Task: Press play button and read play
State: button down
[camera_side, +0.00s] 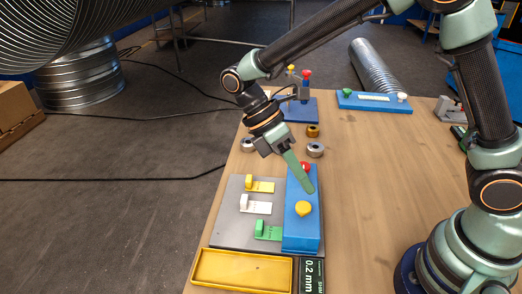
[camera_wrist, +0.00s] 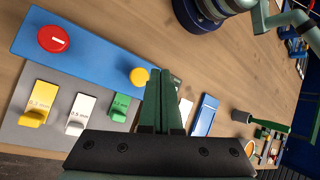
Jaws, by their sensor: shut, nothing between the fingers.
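A long blue box (camera_side: 304,240) lies on the table and carries a red button (camera_side: 305,167) at its far end and a yellow round knob (camera_side: 303,209) nearer the front. In the wrist view the red button (camera_wrist: 53,39) has a short white mark, and the yellow knob (camera_wrist: 139,76) looks plain. I cannot tell from lettering which one is the play button. My gripper (camera_side: 310,191) is shut and empty, its green fingers pointing down over the blue box between red button and yellow knob. Contact with the box cannot be told.
A grey plate (camera_side: 228,229) left of the box holds yellow (camera_side: 260,186), white (camera_side: 255,206) and green (camera_side: 268,231) tabbed pieces. A yellow tray (camera_side: 242,270) stands in front. Metal rings (camera_side: 315,149) and a blue stand (camera_side: 299,108) are behind.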

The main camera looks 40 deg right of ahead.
aim_at(307, 208)
jog(key=shift+f, duration=1.5)
jog(key=shift+f, duration=0.15)
dwell(0.9)
jog(key=shift+f, duration=0.3)
jog(key=shift+f, duration=0.75)
dwell(1.0)
jog(key=shift+r, duration=1.2)
jog(key=shift+r, duration=2.55)
